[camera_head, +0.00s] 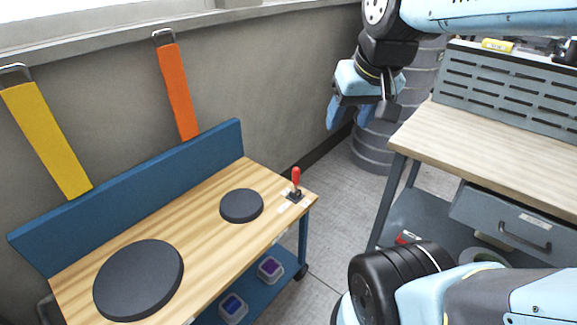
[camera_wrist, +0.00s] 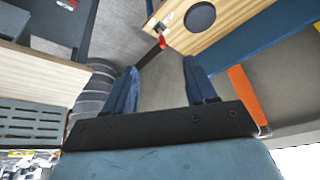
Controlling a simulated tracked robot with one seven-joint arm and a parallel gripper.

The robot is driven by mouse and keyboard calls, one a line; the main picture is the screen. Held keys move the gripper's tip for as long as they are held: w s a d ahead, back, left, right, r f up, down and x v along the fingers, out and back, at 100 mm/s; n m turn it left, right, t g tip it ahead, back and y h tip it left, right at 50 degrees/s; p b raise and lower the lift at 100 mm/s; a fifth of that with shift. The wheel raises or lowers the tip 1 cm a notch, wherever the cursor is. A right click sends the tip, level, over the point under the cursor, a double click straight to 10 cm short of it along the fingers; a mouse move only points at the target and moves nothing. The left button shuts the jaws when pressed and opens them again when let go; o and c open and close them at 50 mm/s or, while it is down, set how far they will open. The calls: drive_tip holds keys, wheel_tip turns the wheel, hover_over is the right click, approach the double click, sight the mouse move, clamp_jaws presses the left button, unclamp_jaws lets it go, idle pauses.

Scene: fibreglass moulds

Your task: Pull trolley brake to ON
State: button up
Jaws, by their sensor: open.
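The trolley (camera_head: 180,236) has a light wood top, a blue back panel and blue legs. Its brake is a small upright lever with a red handle (camera_head: 296,176) on a dark base plate (camera_head: 294,195) at the right end of the top. The red handle also shows in the wrist view (camera_wrist: 163,42), near the top between and beyond the fingers. My gripper (camera_head: 360,112) hangs in the air above and to the right of the lever, apart from it. In the wrist view my gripper (camera_wrist: 160,88) has its two blue fingers spread, with nothing between them. Labels by the lever are too small to read.
Two dark round discs, one large (camera_head: 139,279) and one small (camera_head: 241,206), lie on the trolley top. A workbench (camera_head: 490,150) with a drawer stands at the right. A ribbed grey drum (camera_head: 375,150) stands behind. Floor (camera_head: 325,235) is clear between trolley and bench.

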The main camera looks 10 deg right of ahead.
drive_tip(key=w+f+m+g+y, duration=0.45)
drive_tip(key=w+f, duration=0.35)
drive_tip(key=w, duration=0.2)
drive_tip(key=m+t+y, duration=0.3)
drive_tip(key=m+y, duration=0.7)
drive_tip(key=m, duration=0.2)
approach(296, 173)
drive_tip(key=s+a+r, duration=0.3)
drive_tip(key=s+r, duration=0.3)
drive_tip(key=r, duration=0.3)
drive_tip(key=w+d+f+m+t, duration=0.1)
drive_tip(key=d+f+m+t, duration=0.25)
drive_tip(key=f, duration=0.25)
drive_tip(key=w+d+f+m+t, duration=0.1)
drive_tip(key=d+f+m+t, duration=0.1)
drive_tip(key=f+m, duration=0.3)
drive_tip(key=shift+n+y, duration=0.25)
drive_tip(key=shift+n, duration=0.35)
drive_tip(key=x, duration=0.9)
drive_tip(key=f+x, duration=0.1)
drive_tip(key=x, duration=0.3)
drive_tip(key=shift+w+a, duration=0.15)
drive_tip(key=shift+w, duration=0.4)
drive_tip(key=shift+c, duration=0.4)
clamp_jaws()
